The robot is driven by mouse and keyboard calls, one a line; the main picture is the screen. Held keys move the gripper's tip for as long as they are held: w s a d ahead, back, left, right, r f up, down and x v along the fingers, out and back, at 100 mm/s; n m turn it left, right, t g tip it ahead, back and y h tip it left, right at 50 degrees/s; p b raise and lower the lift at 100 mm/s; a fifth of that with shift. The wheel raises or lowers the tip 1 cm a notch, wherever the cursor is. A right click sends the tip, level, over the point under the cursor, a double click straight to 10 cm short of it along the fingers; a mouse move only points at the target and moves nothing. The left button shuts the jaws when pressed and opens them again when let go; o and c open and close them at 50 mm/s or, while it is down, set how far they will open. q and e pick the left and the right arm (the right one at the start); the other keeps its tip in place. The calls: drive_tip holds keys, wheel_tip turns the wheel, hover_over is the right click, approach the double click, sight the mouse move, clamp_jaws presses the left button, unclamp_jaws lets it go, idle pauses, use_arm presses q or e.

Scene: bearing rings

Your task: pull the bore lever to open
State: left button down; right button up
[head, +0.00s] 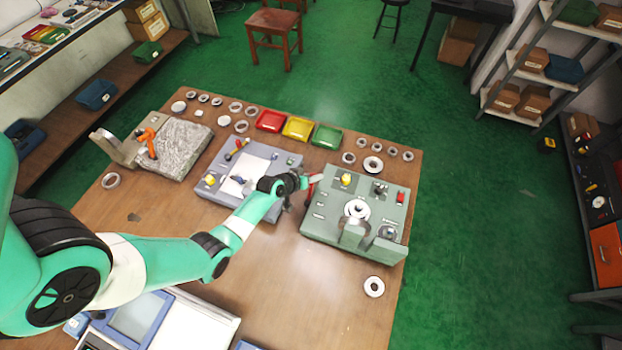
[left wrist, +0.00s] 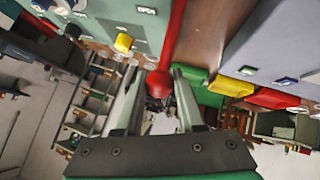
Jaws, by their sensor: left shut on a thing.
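The green-grey bore fixture (head: 325,226) stands on the right part of the table. Its red lever (head: 311,191) sticks out at the fixture's left edge. In the left wrist view the red lever rod (left wrist: 172,38) comes down from the top and ends in a round red knob (left wrist: 159,84). My left gripper (head: 314,180) is at the lever, left of the fixture. In the left wrist view my left gripper's fingers (left wrist: 158,88) stand on either side of the knob and are shut on it. My right gripper is not in view.
A blue-grey fixture (head: 224,184) stands left of the lever. Red (head: 271,121), yellow (head: 298,128) and green (head: 327,136) bins line the back. A white ring (head: 357,209) sits on the bore fixture, and a loose ring (head: 374,286) lies in front. Bare table lies at front centre.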

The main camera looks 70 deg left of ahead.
use_arm(q)
drive_tip(key=shift+f, duration=0.1)
idle(0.3)
drive_tip(key=c, duration=0.5)
unclamp_jaws()
drive_tip(key=shift+w+a, duration=0.1)
drive_tip(key=p+v, duration=0.4)
drive_tip(key=v, duration=0.7)
drive_tip(key=shift+r, duration=0.3)
